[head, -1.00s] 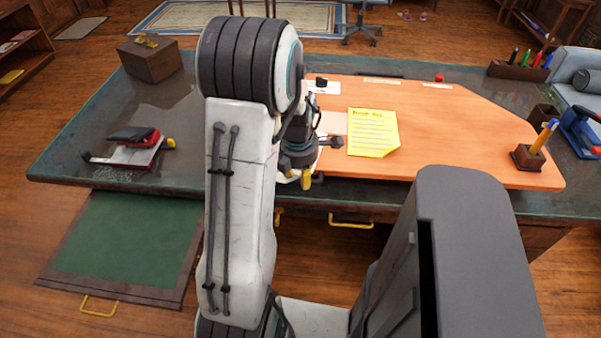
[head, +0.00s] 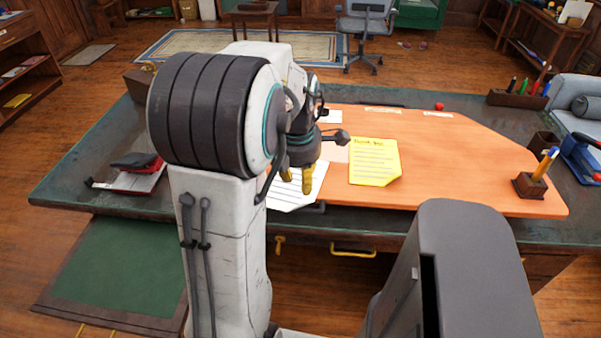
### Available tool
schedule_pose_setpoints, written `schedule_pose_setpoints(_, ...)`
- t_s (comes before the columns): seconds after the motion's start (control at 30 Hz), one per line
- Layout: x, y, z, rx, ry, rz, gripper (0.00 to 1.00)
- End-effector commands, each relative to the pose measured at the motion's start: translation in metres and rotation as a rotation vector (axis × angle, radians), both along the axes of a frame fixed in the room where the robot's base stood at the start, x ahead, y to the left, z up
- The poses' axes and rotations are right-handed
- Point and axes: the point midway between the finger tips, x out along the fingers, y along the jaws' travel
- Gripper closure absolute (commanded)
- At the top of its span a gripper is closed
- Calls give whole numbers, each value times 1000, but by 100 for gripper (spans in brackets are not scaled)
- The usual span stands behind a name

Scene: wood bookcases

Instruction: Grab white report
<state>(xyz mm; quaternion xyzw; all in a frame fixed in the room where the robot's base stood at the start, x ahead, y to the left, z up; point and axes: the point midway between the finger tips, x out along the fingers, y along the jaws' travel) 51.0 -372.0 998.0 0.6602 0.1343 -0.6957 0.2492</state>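A white sheet with dark lines, likely the white report (head: 290,200), shows at the front left of the orange desk pad, partly hidden by my arm and gripper. My gripper (head: 297,178) points down, its yellow fingertips in front of the sheet in the picture. I cannot tell whether they touch the sheet or how far apart they are. A yellow lined note (head: 373,163) lies on the pad to the right of my gripper.
The dark desk (head: 75,165) carries a red and black stapler (head: 137,162) at left. A pencil holder (head: 530,186) stands at right, and a pen tray (head: 517,99) at the back right. The orange pad (head: 450,155) is mostly clear right of the note.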

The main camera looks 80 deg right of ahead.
Motion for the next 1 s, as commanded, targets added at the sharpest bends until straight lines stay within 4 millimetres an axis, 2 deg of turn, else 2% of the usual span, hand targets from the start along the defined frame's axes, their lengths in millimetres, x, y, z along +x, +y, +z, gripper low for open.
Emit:
schedule_pose_setpoints(0.2,0,2,12,-1,0,0,66)
schedule_pose_setpoints(0.57,0,2,13,0,0,0,64)
schedule_pose_setpoints(0.63,0,2,12,-1,0,0,69)
schedule_pose_setpoints(1.0,-4,-12,-13,-85,4,-1,69)
